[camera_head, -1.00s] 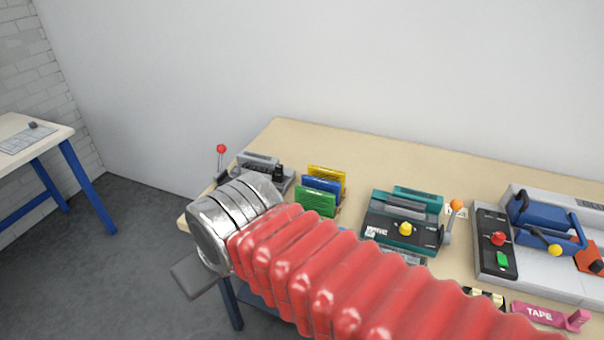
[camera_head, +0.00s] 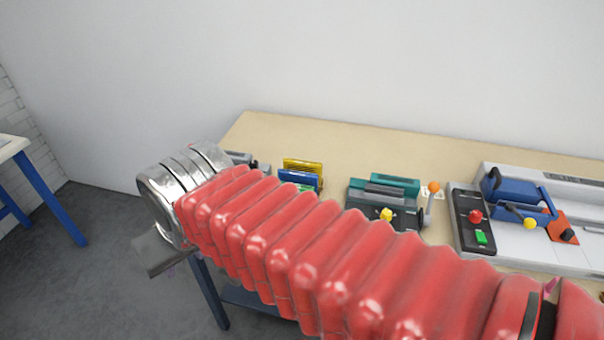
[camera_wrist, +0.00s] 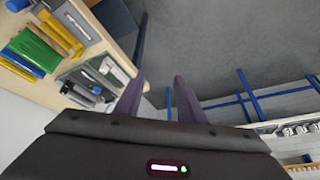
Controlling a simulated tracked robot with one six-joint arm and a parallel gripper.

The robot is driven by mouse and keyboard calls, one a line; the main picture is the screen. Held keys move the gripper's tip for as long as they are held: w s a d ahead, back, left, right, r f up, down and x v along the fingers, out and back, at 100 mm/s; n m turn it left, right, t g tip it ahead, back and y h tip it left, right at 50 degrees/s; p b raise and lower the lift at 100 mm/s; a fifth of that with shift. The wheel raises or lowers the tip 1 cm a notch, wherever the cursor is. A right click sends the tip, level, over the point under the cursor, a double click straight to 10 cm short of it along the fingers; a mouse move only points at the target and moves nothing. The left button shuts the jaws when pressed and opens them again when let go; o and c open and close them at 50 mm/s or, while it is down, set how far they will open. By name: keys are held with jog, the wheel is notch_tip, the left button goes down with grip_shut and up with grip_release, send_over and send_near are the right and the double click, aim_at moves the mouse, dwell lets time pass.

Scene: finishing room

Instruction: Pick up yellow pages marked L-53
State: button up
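A yellow set of pages (camera_head: 303,165) stands upright at the back of a small row on the bench, behind a blue set (camera_head: 300,179) and a mostly hidden green set (camera_head: 305,188). No L-53 mark is readable. In the wrist view, yellow pieces (camera_wrist: 62,36) and a green piece (camera_wrist: 35,51) lie at the upper left. In the head view my gripper is low left, off the bench's left end, apart from the pages. My arm hides the bench's front left part.
The wooden bench (camera_head: 270,132) stands against a white wall. A teal machine (camera_head: 395,184) is right of the pages, and a grey machine with a blue press (camera_head: 520,198) is farther right. Another blue-legged table (camera_head: 45,195) is at the far left. Floor between the tables is clear.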

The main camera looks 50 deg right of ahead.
jog(key=w+d+r+m+g, duration=0.1)
jog(key=w+d+r+m, duration=0.2)
jog(key=w+d+m, duration=0.7)
jog(key=m+y, duration=0.2)
jog(key=m, duration=1.8)
send_near(306, 162)
jog(key=r, duration=0.1)
jog(key=shift+d+r, duration=0.1)
jog(key=shift+d, duration=0.05)
jog(key=shift+x, duration=4.35)
